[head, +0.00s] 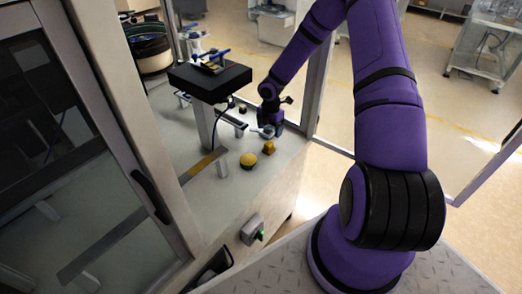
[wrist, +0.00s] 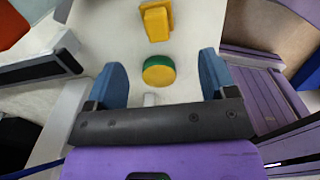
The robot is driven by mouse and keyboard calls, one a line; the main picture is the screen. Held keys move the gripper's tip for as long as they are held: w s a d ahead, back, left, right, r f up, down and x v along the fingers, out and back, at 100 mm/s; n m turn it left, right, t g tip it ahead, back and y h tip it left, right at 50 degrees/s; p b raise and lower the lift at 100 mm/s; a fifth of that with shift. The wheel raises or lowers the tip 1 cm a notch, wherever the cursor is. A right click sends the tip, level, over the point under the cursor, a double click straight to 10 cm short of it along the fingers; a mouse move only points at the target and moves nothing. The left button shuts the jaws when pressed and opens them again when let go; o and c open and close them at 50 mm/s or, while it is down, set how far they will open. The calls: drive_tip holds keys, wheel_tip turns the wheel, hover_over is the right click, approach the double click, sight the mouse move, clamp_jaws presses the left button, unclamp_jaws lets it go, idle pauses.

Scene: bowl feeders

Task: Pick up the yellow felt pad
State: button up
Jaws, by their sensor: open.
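In the wrist view a round piece with a yellow top and a green side (wrist: 158,70) lies on the pale surface, ahead of and between the fingers. A stepped yellow block (wrist: 156,20) lies beyond it. I cannot tell for sure which is the felt pad. My gripper (wrist: 160,82) is open and empty, its blue fingers wide on both sides. In the head view my gripper (head: 268,131) is low over the bench, just behind a yellow block (head: 269,149). A yellow dome (head: 248,160) sits to the front left; I cannot match it surely to the round piece.
A black raised platform (head: 210,85) stands on a post behind and left of my gripper. A glass-door cabinet (head: 80,130) closes the left side. The bench top (head: 225,190) has clear room in front of the dome. A post (head: 318,80) stands at the bench's back right.

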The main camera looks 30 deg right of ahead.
sight(269, 143)
wheel_tip(269, 143, down, 4)
drive_tip(key=shift+a+f, duration=0.15)
drive_tip(key=shift+f, duration=0.1)
drive_tip(key=shift+w+f, duration=0.2)
drive_tip(key=shift+f, duration=3.05)
drive_tip(key=c, duration=1.1)
drive_tip(key=shift+r, duration=0.2)
